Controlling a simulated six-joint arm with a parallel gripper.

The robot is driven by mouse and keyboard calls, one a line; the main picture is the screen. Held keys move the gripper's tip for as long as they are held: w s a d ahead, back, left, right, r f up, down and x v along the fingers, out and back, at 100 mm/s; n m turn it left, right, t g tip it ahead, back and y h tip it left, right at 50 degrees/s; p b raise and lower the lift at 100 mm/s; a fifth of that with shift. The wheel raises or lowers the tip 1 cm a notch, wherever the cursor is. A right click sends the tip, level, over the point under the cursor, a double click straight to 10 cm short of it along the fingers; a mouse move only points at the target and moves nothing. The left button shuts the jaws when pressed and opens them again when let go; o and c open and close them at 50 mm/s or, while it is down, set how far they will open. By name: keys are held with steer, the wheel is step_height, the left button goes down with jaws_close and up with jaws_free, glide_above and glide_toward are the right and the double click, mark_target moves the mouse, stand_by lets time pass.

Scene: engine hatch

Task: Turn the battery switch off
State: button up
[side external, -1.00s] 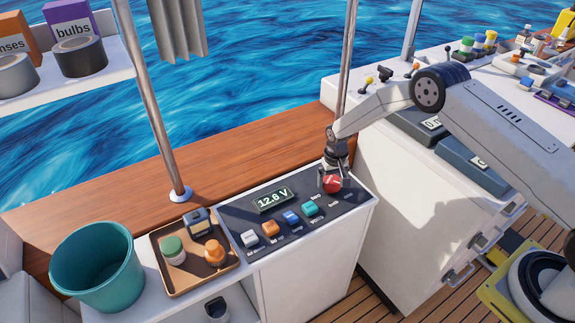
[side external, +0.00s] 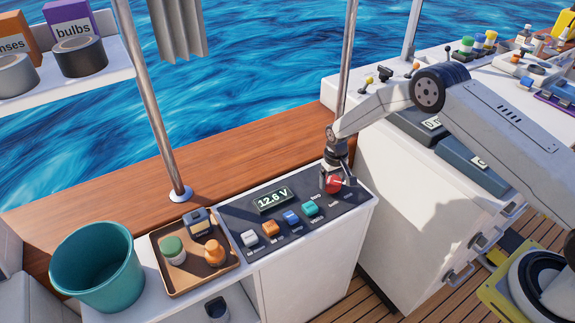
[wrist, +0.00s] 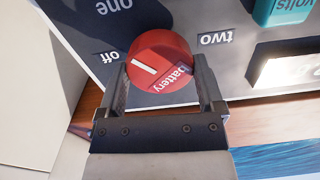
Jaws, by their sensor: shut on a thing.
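The battery switch is a round red knob (side external: 333,184) at the right end of the dark panel in the side view. In the wrist view the knob (wrist: 165,55) shows the word "battery" and a white line on its left part, on the side of the "off" label (wrist: 106,57). The "one" label (wrist: 114,6) and "two" label (wrist: 215,39) also show around it. My gripper (side external: 335,180) comes down from above and is shut on the knob, with one finger on each side. In the wrist view my gripper's fingers (wrist: 163,78) flank it.
The dark panel (side external: 250,222) also carries a 12.6 V display (side external: 272,199) and several coloured switches, including a teal one (side external: 310,208) left of the knob. A brown tray (side external: 172,292) and a teal bucket (side external: 97,267) stand farther left. A metal pole (side external: 347,60) rises behind my gripper.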

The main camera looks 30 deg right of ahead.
mark_target(332, 181)
steer(key=n, duration=0.5)
steer(key=shift+n, duration=2.4)
steer(key=o, duration=1)
steer(key=shift+r, duration=3.9)
